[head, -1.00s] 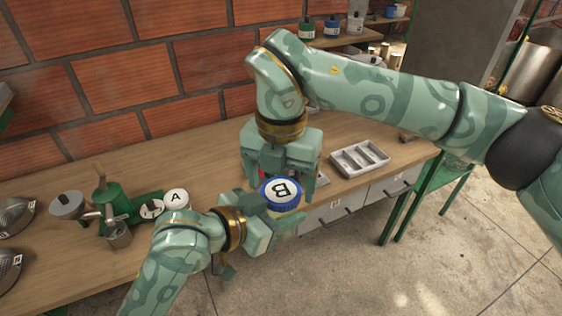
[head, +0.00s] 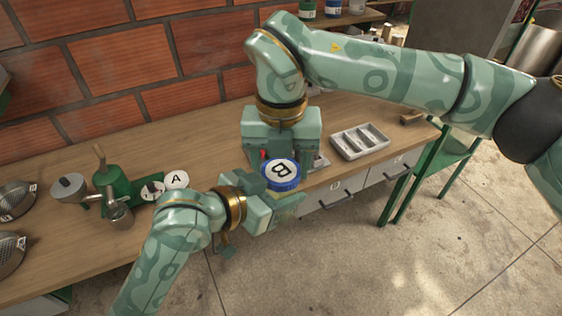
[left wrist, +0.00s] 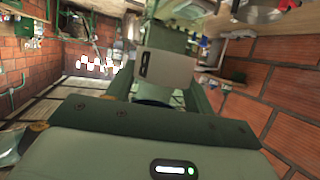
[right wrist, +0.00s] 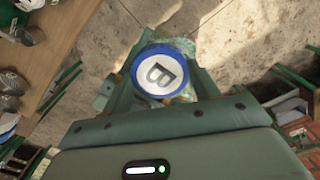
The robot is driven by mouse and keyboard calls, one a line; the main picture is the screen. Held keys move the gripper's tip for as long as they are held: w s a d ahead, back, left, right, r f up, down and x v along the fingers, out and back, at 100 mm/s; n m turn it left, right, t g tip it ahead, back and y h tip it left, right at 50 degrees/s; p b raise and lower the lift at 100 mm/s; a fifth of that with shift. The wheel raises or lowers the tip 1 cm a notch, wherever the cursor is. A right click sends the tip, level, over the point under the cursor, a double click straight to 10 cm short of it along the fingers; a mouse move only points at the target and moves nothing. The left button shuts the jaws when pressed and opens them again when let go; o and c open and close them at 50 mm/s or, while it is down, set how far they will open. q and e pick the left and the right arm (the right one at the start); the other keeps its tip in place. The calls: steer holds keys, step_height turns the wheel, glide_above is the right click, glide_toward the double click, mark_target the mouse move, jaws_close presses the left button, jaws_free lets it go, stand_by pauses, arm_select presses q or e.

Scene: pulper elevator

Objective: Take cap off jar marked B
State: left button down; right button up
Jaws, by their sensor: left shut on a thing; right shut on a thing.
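The jar marked B is held up in front of the bench edge. Its cap (head: 282,174) is blue with a white top lettered B, and it also shows in the right wrist view (right wrist: 160,73). My left gripper (head: 270,203) is shut around the jar's body below the cap; the body is mostly hidden by its fingers. My right gripper (head: 283,155) comes from above and behind and is shut on the cap, with a finger on each side in the right wrist view. Cap and jar look together; I cannot tell how loose the cap is. The left wrist view mostly hides the jar.
A grey divided tray (head: 360,141) lies on the bench (head: 215,145) right of the grippers. A white cap lettered A (head: 176,180), a green grinder-like device (head: 112,185) and a metal cup (head: 118,213) stand at left. A brick wall is behind.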

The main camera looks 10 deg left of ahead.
steer(key=o, duration=1.1)
